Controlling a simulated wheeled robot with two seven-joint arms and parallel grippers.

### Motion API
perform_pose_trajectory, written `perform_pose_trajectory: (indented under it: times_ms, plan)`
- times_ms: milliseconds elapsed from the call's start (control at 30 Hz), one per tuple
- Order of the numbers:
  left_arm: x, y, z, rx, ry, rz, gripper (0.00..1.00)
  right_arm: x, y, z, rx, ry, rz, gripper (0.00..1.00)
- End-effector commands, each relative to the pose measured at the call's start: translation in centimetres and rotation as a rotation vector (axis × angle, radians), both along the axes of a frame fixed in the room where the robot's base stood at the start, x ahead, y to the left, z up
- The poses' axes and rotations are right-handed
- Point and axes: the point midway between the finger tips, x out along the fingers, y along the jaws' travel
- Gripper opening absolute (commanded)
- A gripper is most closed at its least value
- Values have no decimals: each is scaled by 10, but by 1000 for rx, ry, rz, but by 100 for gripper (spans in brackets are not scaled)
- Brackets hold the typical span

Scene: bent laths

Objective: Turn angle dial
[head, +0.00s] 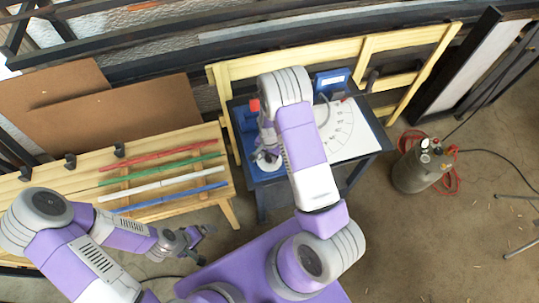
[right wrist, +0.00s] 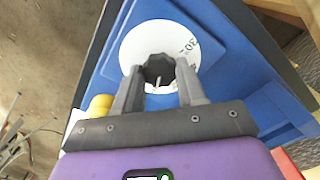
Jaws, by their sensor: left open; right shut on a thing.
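In the right wrist view a black knob (right wrist: 159,68) sits at the middle of a white angle dial (right wrist: 135,45) with printed numbers, "30" among them. The dial lies on a blue machine (right wrist: 225,65). My right gripper (right wrist: 158,82) is shut on the knob, one finger on each side. In the head view the blue machine (head: 246,118) stands on the left part of a dark table, and my right arm hides much of it and the dial. My left gripper (head: 197,240) is open and empty, in front of the wooden bench and away from the dial.
Red, green, white and blue laths (head: 165,184) lie on the wooden bench (head: 217,140) at left. A white sheet with an angle scale (head: 345,130) lies on the dark table's right part. A metal canister (head: 415,168) stands on the floor at right.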

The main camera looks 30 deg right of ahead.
Motion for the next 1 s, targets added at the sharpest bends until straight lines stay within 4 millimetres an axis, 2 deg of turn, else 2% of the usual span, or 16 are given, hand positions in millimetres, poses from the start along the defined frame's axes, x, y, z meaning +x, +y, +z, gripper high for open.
perform_pose_trajectory:
  times_ms: [367,1000]
  plan:
    - [0,0,-5,0,0,0,100,0,0,-1,1,0,106,10]
    - [0,0,-22,0,0,0,100,0,0,0,0,-1,610,10]
